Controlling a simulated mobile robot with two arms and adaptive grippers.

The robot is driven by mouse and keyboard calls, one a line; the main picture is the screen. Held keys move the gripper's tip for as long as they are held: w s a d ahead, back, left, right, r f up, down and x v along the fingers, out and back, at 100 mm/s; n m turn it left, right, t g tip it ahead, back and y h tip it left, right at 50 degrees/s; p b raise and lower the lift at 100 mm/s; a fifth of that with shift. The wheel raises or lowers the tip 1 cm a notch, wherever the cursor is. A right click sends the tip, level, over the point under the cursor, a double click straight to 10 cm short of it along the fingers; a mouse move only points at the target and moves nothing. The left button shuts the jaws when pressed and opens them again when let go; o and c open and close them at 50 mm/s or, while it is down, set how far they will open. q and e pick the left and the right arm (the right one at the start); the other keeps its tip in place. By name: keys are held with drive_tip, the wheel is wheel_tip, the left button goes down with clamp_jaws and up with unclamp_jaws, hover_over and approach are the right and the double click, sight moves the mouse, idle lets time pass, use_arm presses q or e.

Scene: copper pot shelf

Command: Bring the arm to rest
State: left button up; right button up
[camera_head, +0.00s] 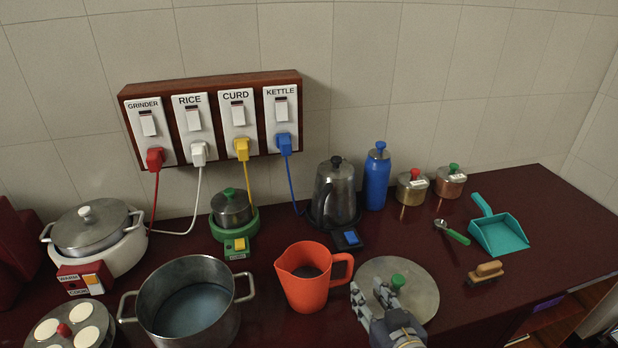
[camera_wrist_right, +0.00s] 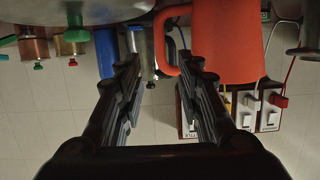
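My right gripper (camera_head: 368,291) comes in from the bottom of the head view. In that view it overlaps the left part of a round metal lid (camera_head: 418,287) with a green knob, just right of the orange jug (camera_head: 305,277). In the right wrist view my right gripper (camera_wrist_right: 160,66) shows two dark fingers spread apart with nothing held between them. The orange jug (camera_wrist_right: 225,42) shows there beyond the right-hand finger. Whether the gripper touches the lid cannot be told. My left gripper is not in view.
A steel pot (camera_head: 190,305) stands left of the jug. The kettle (camera_head: 333,193), blue bottle (camera_head: 377,178) and copper pots (camera_head: 411,188) stand behind. A teal dustpan (camera_head: 498,232) and brush (camera_head: 486,272) lie right. Bare counter (camera_head: 565,225) shows at far right.

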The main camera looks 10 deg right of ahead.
drive_tip(key=s+f+n+g, duration=0.1)
drive_tip(key=s+f+g, duration=0.3)
drive_tip(key=s, duration=0.3)
drive_tip(key=s+a+f+g, duration=0.1)
drive_tip(key=s+f+g, duration=0.25)
drive_tip(key=s, duration=0.35)
drive_tip(key=s+f+n+g, duration=0.1)
drive_tip(key=s+f+g, duration=0.3)
drive_tip(key=s, duration=0.2)
wheel_tip(320, 180, down, 25)
drive_tip(key=s, duration=0.2)
drive_tip(key=s+d+f+g, duration=0.2)
drive_tip(key=s+f, duration=1.4)
drive_tip(key=s, duration=0.1)
drive_tip(key=shift+d+f+h, duration=0.3)
drive_tip(key=shift+d+f, duration=0.05)
drive_tip(key=shift+d, duration=0.05)
